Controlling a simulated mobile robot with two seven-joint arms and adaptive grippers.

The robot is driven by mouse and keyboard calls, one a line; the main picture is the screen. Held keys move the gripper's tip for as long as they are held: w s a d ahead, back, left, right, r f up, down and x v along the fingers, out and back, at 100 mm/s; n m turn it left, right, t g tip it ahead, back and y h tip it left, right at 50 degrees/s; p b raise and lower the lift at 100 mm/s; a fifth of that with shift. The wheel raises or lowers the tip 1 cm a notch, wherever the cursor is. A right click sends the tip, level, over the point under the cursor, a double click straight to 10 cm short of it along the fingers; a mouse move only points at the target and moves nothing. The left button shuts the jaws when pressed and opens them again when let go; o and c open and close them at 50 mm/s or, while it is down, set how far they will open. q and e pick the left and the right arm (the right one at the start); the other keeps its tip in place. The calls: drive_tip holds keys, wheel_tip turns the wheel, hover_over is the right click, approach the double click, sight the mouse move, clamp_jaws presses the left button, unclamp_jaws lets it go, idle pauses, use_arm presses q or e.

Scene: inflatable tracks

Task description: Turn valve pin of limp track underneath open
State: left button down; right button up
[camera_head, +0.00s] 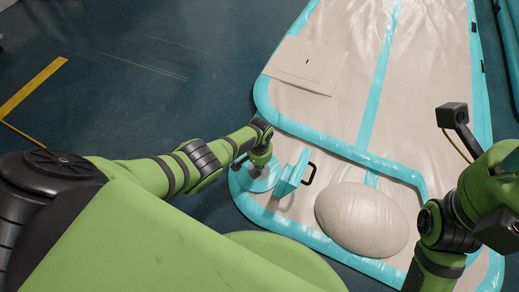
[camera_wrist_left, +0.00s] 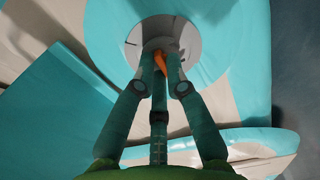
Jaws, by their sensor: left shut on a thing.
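The limp track (camera_head: 330,130) is beige with teal borders and lies spread on the floor in the head view. Its near end has a teal round patch (camera_head: 262,180) and a raised teal flap. In the left wrist view, a grey round valve (camera_wrist_left: 185,42) sits in a teal ring, with an orange valve pin (camera_wrist_left: 161,62) at its middle. My left gripper (camera_wrist_left: 159,68) has its fingertips closed around the pin, partly hiding it. In the head view the left gripper (camera_head: 261,158) is over the round patch. My right arm stands at the right; its fingers do not show.
A pale rounded bulge (camera_head: 362,218) lies right of the flap, which has a black handle (camera_head: 310,174). A beige square panel (camera_head: 305,65) lies farther up the track. Dark floor (camera_head: 170,60) at the left is clear, with yellow marking (camera_head: 33,87).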

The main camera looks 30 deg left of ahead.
idle(0.6)
use_arm(q)
drive_tip(key=c, duration=1.3)
unclamp_jaws()
drive_tip(key=shift+o, duration=0.2)
wheel_tip(320, 180, up, 12)
